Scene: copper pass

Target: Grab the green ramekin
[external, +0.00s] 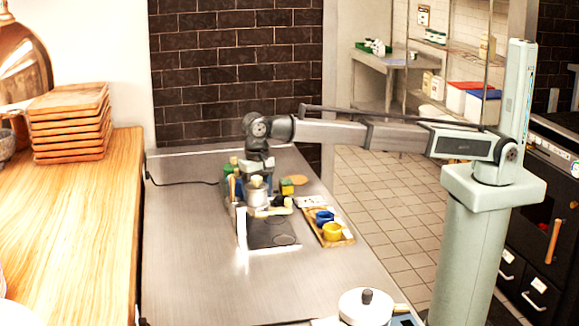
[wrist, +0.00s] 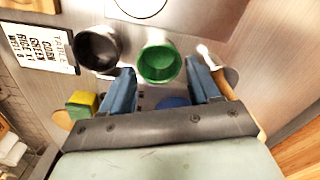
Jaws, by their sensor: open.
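The green ramekin (wrist: 160,62) shows in the wrist view as a round open cup on the steel counter. It lies just ahead of my gripper (wrist: 159,76), roughly centred between the two blue fingertips. The fingers are apart, with nothing held between them. How far the fingertips are above the ramekin is hard to tell. In the external view my gripper (external: 257,178) points down over the crowded part of the counter, and I cannot make out the green ramekin there.
A dark ramekin (wrist: 97,48) stands close left of the green one. A white-tipped utensil (wrist: 207,57) is close right. A yellow-green sponge (wrist: 82,105) and a lettered card (wrist: 38,48) are further left. A tray (external: 345,238) holds blue and yellow ramekins. The front counter (external: 215,285) is clear.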

